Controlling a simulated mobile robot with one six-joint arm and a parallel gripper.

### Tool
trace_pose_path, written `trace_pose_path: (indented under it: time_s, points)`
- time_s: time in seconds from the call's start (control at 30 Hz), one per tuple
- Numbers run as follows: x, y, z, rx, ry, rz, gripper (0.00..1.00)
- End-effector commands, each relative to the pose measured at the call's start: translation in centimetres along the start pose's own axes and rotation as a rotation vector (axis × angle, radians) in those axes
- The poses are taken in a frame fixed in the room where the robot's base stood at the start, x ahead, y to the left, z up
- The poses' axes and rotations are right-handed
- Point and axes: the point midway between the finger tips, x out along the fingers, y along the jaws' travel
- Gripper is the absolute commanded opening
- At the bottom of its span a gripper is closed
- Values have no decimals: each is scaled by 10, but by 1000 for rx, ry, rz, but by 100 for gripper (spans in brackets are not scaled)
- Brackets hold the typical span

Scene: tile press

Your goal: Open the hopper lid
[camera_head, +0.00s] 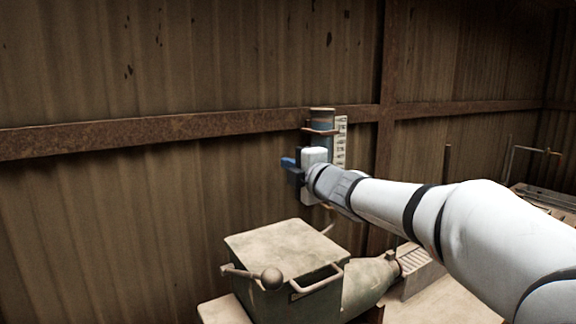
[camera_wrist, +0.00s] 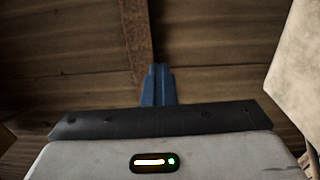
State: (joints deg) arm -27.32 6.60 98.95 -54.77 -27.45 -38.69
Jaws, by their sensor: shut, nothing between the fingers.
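The hopper (camera_head: 318,303) is a grey-green metal box at the lower middle of the head view. Its flat, pale, dusty lid (camera_head: 283,245) lies closed on top. A bar handle (camera_head: 318,279) sticks out at the front edge, and a lever with a round knob (camera_head: 271,278) is at the front left. My gripper (camera_head: 287,162) is above and behind the lid, near the wall, clear of it. Its blue fingers (camera_wrist: 157,85) are together and empty in the wrist view. A pale surface at that view's right edge looks like the lid (camera_wrist: 300,75).
A corrugated wall with a rusty rail (camera_head: 200,130) stands behind. A bench with metal parts (camera_head: 545,195) is at the right. Air above the lid is free.

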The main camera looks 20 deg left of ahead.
Motion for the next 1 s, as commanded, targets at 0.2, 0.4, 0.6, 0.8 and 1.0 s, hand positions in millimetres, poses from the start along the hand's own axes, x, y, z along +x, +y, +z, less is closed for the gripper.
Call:
trace_pose_path:
  time_s: [0.2, 0.4, 0.6, 0.8, 1.0]
  points:
    - [0, 0, 0, 0, 0, 0, 0]
    - [0, 0, 0, 0, 1, 0, 0]
    - [0, 0, 0, 0, 1, 0, 0]
    - [0, 0, -1, 0, 1, 0, 1]
    - [0, 0, -1, 0, 1, 0, 18]
